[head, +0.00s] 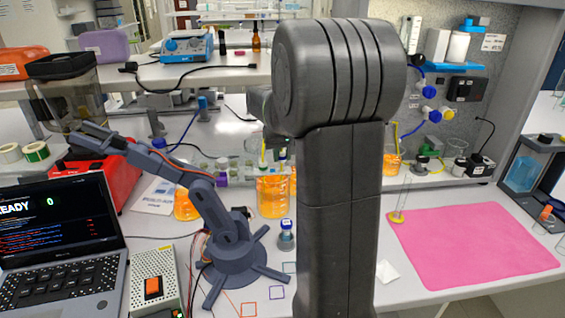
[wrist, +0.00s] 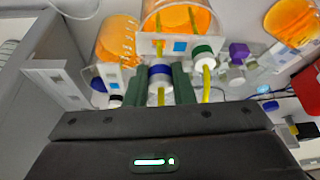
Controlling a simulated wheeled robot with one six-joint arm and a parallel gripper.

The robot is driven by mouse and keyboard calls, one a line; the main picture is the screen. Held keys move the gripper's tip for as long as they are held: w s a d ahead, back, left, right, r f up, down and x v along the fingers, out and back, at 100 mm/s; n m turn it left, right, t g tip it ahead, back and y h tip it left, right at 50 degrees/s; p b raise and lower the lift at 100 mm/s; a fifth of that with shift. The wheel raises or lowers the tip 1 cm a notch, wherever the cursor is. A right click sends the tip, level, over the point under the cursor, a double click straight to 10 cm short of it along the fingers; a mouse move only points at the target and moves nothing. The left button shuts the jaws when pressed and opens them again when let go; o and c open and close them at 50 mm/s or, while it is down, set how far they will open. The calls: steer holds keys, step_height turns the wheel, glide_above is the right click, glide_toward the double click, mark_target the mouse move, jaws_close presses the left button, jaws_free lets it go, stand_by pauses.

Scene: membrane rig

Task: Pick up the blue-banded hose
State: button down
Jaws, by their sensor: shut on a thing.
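The blue-banded hose (wrist: 160,72) shows in the wrist view as a white end piece with a blue band and a yellow tube. My gripper (wrist: 161,86) has its two dark green fingers on either side of it and is shut on it.
A green-banded hose (wrist: 203,53) is close right of the held one. A white plate with a blue square (wrist: 180,47) stands just behind, before an orange-filled beaker (wrist: 181,17).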

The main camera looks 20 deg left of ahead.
step_height(320, 180, up, 15)
stand_by(0.4)
steer(key=c, duration=1.8)
jaws_free()
steer(key=shift+f, duration=0.1)
jaws_close()
